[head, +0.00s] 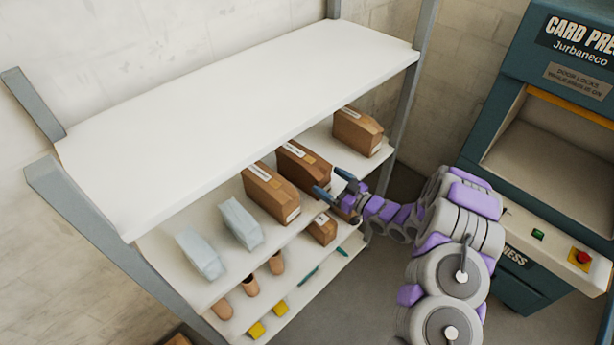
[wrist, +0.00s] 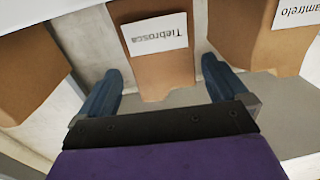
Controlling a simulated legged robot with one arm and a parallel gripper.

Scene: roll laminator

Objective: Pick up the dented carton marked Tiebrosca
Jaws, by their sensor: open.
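The brown carton marked Tiebrosca (wrist: 152,65) is in the middle of the wrist view, with a white label on it. It appears to be the middle carton (head: 300,166) on the shelf below the top board in the head view. I cannot make out a dent. My gripper (head: 331,183) is open and empty at the carton's near end. In the wrist view the two blue fingers of my gripper (wrist: 162,72) appear on either side of the carton. I cannot tell whether they reach past its front face or touch it.
A brown carton (head: 270,192) stands close on the left and another, labelled "amtrelo" (wrist: 255,35), on the right. Pale blue packs (head: 240,224) stand further left. The white top board (head: 240,95) overhangs the cartons. A teal card press (head: 510,130) stands right.

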